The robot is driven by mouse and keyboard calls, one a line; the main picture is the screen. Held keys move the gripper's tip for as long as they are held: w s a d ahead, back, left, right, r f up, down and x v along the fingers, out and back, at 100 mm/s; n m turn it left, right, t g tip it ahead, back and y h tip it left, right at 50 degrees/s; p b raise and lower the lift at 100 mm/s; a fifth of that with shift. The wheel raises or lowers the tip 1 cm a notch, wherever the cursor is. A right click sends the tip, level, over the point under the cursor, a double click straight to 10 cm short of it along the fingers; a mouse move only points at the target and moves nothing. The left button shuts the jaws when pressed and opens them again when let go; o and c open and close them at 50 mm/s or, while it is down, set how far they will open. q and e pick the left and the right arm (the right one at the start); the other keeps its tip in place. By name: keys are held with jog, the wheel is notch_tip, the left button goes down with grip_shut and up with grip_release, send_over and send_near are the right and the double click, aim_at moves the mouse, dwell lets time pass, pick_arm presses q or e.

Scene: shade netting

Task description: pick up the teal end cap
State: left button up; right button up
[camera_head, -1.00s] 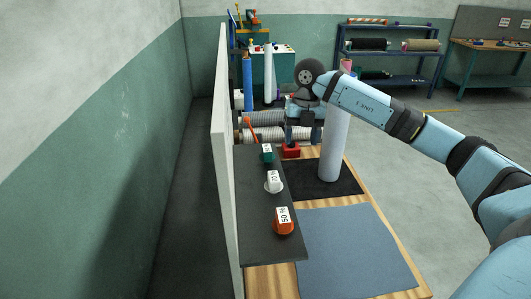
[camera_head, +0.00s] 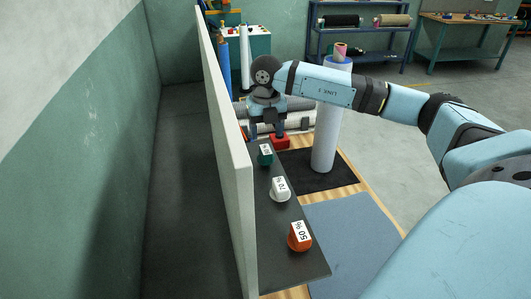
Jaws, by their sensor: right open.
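The teal end cap (camera_head: 265,157) with a white label stands at the far end of a dark narrow shelf (camera_head: 292,262). Its label is too small to read. My right gripper (camera_head: 267,131) is open, fingers pointing down, just behind and above the teal cap in the picture. Nothing shows between its fingers, and I cannot tell whether they touch the cap. Nearer on the shelf are a white cap (camera_head: 280,194) labelled 70 % and an orange cap (camera_head: 299,240) labelled 50 %. My left gripper is out of view.
A pale upright panel (camera_head: 240,190) runs along the shelf's left side. A red block (camera_head: 280,142) sits close right of the gripper. A tall white roll (camera_head: 326,125) stands on a black mat (camera_head: 340,177). A blue-grey mat (camera_head: 350,240) lies clear at right.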

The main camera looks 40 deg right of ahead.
aim_at(266, 149)
jog(key=shift+w+f, duration=0.1)
jog(key=shift+f, duration=1)
notch_tip(266, 149, down, 4)
jog(key=shift+a+r+p, duration=0.1)
jog(key=shift+r+p, duration=0.1)
jog(key=shift+p, duration=0.55)
jog(key=shift+f, duration=0.65)
jog(key=c, duration=0.6)
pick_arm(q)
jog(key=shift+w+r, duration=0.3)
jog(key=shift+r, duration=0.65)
pick_arm(e)
jog(key=c, duration=0.4)
jog(key=shift+r, duration=0.1)
